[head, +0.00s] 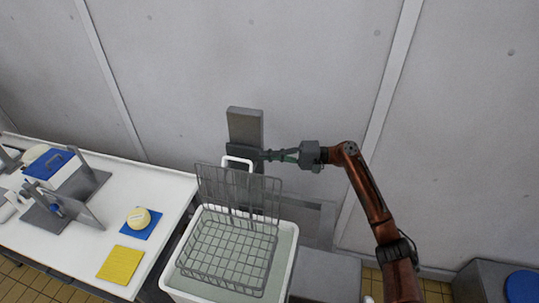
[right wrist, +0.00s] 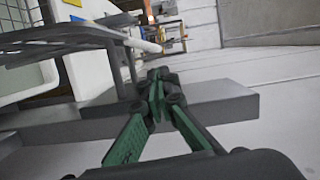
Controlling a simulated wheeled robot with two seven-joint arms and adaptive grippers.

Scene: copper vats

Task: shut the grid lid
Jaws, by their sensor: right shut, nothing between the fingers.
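The grid lid (head: 268,195) is a grey wire panel with a white handle (head: 237,159) at its top edge. It stands raised, roughly upright, at the back of a white tub (head: 174,284); it also shows in the right wrist view (right wrist: 84,26). A wire grid (head: 225,255) lies lower, over the pale inside of the tub. My right gripper (head: 264,155) has green fingers, shut and empty, by the raised lid's top, just right of the handle. In the right wrist view its fingertips (right wrist: 157,78) are close to the handle (right wrist: 140,43). I cannot tell whether they touch.
A grey post (head: 244,125) stands behind the lid, close to my gripper. A white table (head: 85,248) at left holds a yellow-white round thing (head: 138,218) on a blue mat, a yellow pad (head: 121,265) and a blue-topped box (head: 55,172). The wall is close behind.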

